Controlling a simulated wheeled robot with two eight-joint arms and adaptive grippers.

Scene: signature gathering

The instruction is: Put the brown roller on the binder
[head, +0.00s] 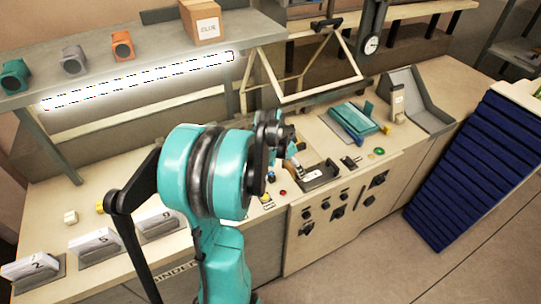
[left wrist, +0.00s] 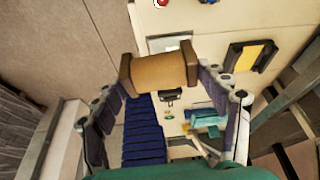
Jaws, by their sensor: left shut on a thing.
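My left gripper (head: 284,150) is over the counter in the head view, near a dark tray, partly hidden by my teal arm. In the left wrist view my left gripper (left wrist: 163,82) has its fingers on both sides of the brown roller (left wrist: 160,73), a tan cylinder with darker brown end flanges. The gripper is shut on the roller, which lies across between the fingertips. I cannot make the roller out in the head view. The counter front carries a partly hidden label ending in "INDER" (head: 176,271). I cannot tell for sure which fixture is the binder. My right gripper is not in view.
A dark tray (head: 327,181) and knobs stand near the counter's front edge. A teal block (head: 366,119) and a grey chute (head: 424,104) are to the right. Numbered stands (head: 96,243) are at left. A shelf (head: 140,69) runs above; blue stacked trays (head: 470,165) stand right.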

